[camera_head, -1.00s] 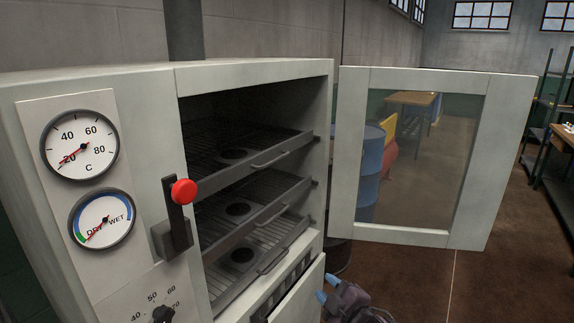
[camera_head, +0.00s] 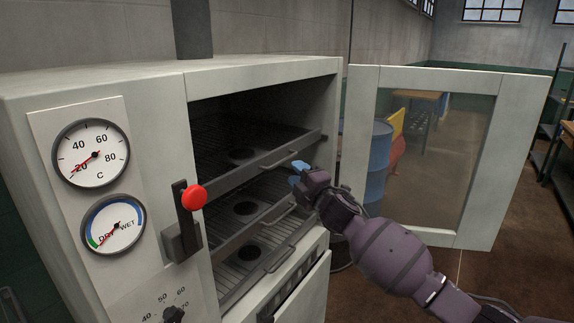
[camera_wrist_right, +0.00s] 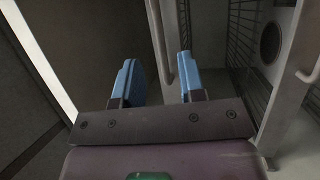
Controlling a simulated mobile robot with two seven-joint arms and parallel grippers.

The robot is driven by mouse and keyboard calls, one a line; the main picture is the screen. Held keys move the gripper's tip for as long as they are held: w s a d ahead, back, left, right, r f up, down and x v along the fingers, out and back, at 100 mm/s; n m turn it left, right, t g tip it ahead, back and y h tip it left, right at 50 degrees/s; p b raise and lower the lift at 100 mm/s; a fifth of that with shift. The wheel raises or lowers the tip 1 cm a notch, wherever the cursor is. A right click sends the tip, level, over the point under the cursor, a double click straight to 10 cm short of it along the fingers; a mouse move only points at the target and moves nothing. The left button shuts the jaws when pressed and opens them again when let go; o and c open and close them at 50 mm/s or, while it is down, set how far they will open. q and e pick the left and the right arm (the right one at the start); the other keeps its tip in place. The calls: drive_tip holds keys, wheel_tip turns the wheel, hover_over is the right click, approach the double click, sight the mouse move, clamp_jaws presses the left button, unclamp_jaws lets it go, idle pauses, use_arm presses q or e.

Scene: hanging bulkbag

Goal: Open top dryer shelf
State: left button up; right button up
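The dryer (camera_head: 262,68) stands open at the front, with several dark mesh shelves inside. The top shelf (camera_head: 215,160) sits inside the cabinet, and its bar handle (camera_head: 280,161) is on its front edge. My right gripper (camera_head: 298,173) is at the right end of that handle, with its blue fingertips close to it. In the right wrist view the two blue fingers (camera_wrist_right: 160,82) are apart, and a grey handle bar (camera_wrist_right: 160,40) shows in line with the gap between them. I cannot tell whether they touch it. My left gripper is not in view.
The glass dryer door (camera_head: 436,150) is swung wide open to the right, beside my right arm. A lower shelf (camera_head: 245,208) and its handle sit under my gripper. A red-knobbed lever (camera_head: 192,197) and gauges are on the left of the dryer front.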

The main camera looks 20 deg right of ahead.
drive_tip(key=shift+x, duration=2.75)
drive_tip(key=shift+c, duration=0.5)
clamp_jaws()
